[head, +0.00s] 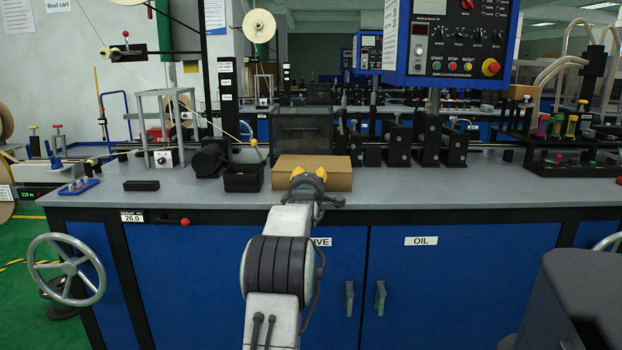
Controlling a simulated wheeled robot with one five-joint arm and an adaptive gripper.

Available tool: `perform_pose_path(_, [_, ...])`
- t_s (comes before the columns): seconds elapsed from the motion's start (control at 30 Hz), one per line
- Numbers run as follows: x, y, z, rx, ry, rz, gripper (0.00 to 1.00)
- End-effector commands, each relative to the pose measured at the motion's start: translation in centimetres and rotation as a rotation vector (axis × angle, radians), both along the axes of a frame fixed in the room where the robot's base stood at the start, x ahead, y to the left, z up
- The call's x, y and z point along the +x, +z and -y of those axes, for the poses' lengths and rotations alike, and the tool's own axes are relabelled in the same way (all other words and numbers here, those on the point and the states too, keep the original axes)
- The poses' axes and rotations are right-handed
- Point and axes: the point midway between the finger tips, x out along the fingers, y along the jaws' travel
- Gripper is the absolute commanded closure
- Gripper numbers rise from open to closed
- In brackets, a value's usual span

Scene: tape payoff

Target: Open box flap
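A tan cardboard box (330,181) sits on the grey bench top, near its front edge at the middle of the head view. Its top looks flat and closed; the flap edges are too small to make out. My gripper (308,173), with yellow fingertips, is in front of the box and overlaps its left front part. I cannot tell whether the fingers touch the box. The gripper hides part of the box front, and its opening is too small to judge.
A black open bin (243,178) stands just left of the box. A dark clear-sided guard (301,135) stands behind it, and black machine blocks (398,145) stand to the right. Bare bench top (450,185) lies right of the box. A handwheel (66,270) sticks out at the left.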

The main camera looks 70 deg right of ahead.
Motion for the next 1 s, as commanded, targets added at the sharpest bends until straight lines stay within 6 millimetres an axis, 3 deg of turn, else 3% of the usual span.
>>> perform_pose_path(0.4, [0.7, 0.1, 2.5, 0.0, 0.001, 0.001, 0.66])
perform_pose_path(0.93, [0.8, 0.0, 2.9, 0.001, 0.001, 0.001, 0.66])
perform_pose_path(0.97, [0.8, 0.0, 2.9, 0.001, 0.001, 0.001, 0.62])
perform_pose_path(1.0, [0.8, 0.0, 2.9, 0.001, 0.001, 0.001, 0.66])
